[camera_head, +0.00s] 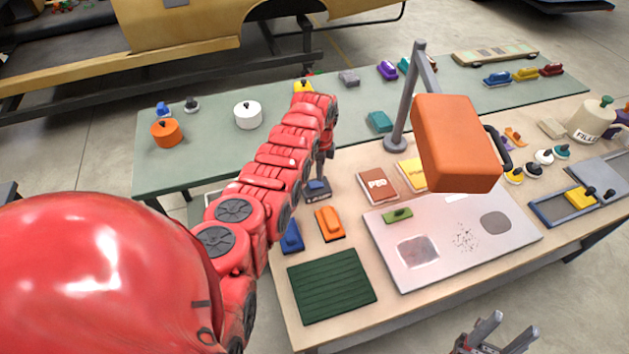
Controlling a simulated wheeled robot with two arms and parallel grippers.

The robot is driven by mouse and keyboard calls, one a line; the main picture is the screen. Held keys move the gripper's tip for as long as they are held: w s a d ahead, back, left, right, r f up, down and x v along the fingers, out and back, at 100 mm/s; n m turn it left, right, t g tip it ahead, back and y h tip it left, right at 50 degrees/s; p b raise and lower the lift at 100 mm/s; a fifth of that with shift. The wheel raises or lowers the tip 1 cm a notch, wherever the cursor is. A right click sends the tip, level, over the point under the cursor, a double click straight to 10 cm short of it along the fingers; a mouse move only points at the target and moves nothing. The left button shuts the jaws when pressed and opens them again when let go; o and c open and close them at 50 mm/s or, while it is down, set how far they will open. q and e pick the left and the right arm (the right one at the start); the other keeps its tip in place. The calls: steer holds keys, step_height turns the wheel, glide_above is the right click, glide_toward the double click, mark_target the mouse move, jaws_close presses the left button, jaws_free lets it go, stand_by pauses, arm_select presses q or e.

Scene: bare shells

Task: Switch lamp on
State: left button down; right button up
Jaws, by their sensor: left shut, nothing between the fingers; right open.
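The lamp has a boxy orange head (455,142) on a grey jointed post (404,100) at the back of the near table. A dark handle-like bar (500,148) shows at the right of the head. I cannot make out a switch or whether the lamp is lit. My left gripper (321,174), at the end of the red arm, points down left of the lamp post, apart from it, just above a dark blue-grey block (317,190). It is shut and empty. My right gripper (503,336) is open and empty at the bottom edge, in front of the table.
Below the lamp lies a pale panel (520,236) with a green block (397,215). A dark green ribbed mat (330,284), an orange block (329,223) and a red-brown box (377,184) lie left of it. A blue-framed tray (555,210) is right. A green table (210,150) stands behind.

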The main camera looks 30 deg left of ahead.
mark_target(320, 183)
arm_select(q)
step_height(320, 183, up, 3)
steer(key=shift+r+p, duration=0.2)
steer(key=shift+p, duration=0.8)
steer(key=shift+r+p, duration=0.3)
steer(key=shift+r, duration=0.25)
